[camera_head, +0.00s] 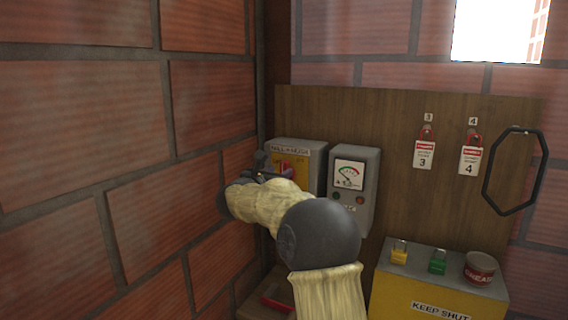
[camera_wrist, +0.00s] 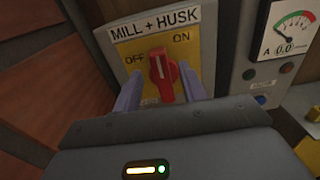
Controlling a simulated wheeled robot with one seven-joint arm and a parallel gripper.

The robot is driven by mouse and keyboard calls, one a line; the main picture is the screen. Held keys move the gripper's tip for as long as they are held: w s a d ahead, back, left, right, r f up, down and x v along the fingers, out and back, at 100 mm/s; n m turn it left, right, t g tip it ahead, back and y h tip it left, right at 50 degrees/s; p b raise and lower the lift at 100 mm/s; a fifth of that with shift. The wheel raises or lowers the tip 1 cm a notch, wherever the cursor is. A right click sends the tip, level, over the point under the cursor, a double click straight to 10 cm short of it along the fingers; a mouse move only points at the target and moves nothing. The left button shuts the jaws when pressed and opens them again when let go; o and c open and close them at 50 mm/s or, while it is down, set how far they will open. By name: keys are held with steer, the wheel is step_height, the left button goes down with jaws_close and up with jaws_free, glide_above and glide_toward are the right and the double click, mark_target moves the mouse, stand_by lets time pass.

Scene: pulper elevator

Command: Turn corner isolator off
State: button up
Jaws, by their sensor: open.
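The corner isolator (camera_head: 315,160) is a grey box with a yellow face, on the board beside the brick corner.
A grey meter box (camera_head: 353,185) stands close to the isolator's right. The brick wall (camera_head: 130,150) is close on the left. Tags 3 (camera_head: 424,154) and 4 (camera_head: 468,160) hang farther right. Below is a yellow box (camera_head: 430,290) with padlocks and a grease tin (camera_head: 480,268).

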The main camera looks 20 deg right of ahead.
mark_target(283, 169)
steer(key=p+x, duration=0.1)
steer(key=x, duration=0.3)
steer(key=shift+d, duration=0.1)
